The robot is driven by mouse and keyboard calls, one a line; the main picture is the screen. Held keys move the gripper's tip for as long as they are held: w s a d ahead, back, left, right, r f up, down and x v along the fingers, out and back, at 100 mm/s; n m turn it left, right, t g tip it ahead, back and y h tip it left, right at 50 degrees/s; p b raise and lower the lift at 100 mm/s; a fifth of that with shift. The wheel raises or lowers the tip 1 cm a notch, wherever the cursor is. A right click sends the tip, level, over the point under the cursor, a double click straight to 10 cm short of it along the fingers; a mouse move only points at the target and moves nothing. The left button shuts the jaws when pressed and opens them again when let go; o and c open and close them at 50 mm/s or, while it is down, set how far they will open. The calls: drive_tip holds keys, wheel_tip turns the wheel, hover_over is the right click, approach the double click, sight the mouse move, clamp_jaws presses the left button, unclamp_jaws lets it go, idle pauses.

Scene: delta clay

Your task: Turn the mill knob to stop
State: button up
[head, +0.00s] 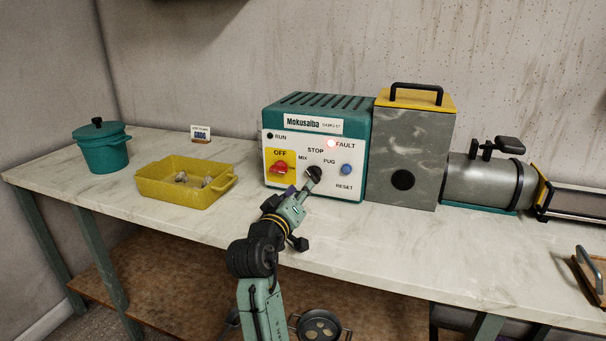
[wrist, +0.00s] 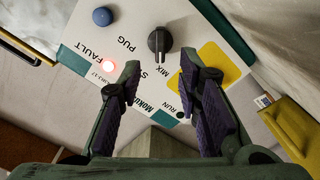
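The mill knob (head: 314,172) is black and sits on the white front panel of the teal control box (head: 368,150), with MIX at its left, STOP above and PUG at its right. The knob also shows in the wrist view (wrist: 159,41), with a pale line along its grip; I cannot tell for sure which label it points to. My gripper (head: 309,183) is close to the knob in the head view and partly covers it. In the wrist view my gripper (wrist: 158,66) is open, its purple-padded fingers apart, the knob beyond the tips and nothing between them.
The FAULT light (head: 332,143) glows red; the RUN light (head: 270,136) is dark. A red switch (head: 278,168) under OFF and a blue RESET button (head: 347,169) flank the knob. A yellow tray (head: 165,196) and teal pot (head: 102,155) stand left, a grey mill housing (head: 423,140) right.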

sight(311, 176)
drive_tip(key=p+x, duration=0.1)
drive_tip(key=x, duration=0.7)
drive_tip(key=shift+w, duration=0.2)
drive_tip(key=shift+c, duration=0.6)
clamp_jaws()
